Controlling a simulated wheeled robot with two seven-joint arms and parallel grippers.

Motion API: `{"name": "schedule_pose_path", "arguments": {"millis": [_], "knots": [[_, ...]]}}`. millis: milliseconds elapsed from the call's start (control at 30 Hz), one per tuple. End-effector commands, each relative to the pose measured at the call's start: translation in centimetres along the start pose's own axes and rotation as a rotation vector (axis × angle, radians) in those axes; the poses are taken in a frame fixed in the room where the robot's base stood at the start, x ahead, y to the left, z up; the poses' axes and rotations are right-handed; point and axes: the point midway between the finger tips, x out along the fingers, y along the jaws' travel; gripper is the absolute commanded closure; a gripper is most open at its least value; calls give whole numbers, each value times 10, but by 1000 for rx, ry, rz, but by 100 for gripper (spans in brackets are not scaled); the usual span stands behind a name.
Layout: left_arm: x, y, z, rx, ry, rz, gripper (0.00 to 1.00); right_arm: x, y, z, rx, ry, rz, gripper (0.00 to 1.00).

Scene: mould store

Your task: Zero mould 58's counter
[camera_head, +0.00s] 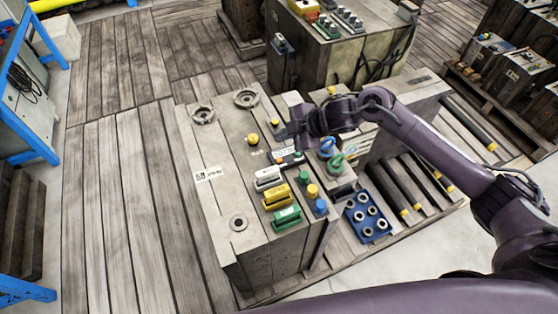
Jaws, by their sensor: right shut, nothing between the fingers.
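A large grey mould block (221,215) stands in the middle, with a white label (208,174) on its top too small to read surely. A small dark unit with a pale face, which looks like the counter (289,158), sits on its top near the right edge, partly hidden by my gripper. My right gripper (284,136) is shut and empty, just behind and above this unit. I cannot tell whether it touches anything. My left gripper is out of view.
White, yellow (277,197) and green connectors, round coloured knobs (320,206) and blue and green hose loops (328,147) crowd the block's right side. A blue holed plate (367,218) lies at right. Another mould (325,55) stands behind. Plank floor (120,200) at left is clear.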

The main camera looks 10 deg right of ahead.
Motion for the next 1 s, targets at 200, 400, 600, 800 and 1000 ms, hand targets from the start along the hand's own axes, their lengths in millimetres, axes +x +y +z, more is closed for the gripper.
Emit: {"name": "schedule_pose_path", "arguments": {"millis": [200, 400, 600, 800, 1000], "knots": [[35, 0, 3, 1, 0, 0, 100, 26, -19, 19, 0, 0, -1, 100], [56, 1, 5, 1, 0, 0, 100, 43, -32, 31, 1, 0, -1, 100], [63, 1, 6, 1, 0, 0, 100, 52, -38, 37, 1, 0, -1, 100], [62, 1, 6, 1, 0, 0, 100, 52, -38, 37, 0, 0, 0, 100], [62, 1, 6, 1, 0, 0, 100, 52, -38, 37, 0, 0, 0, 100]]}}
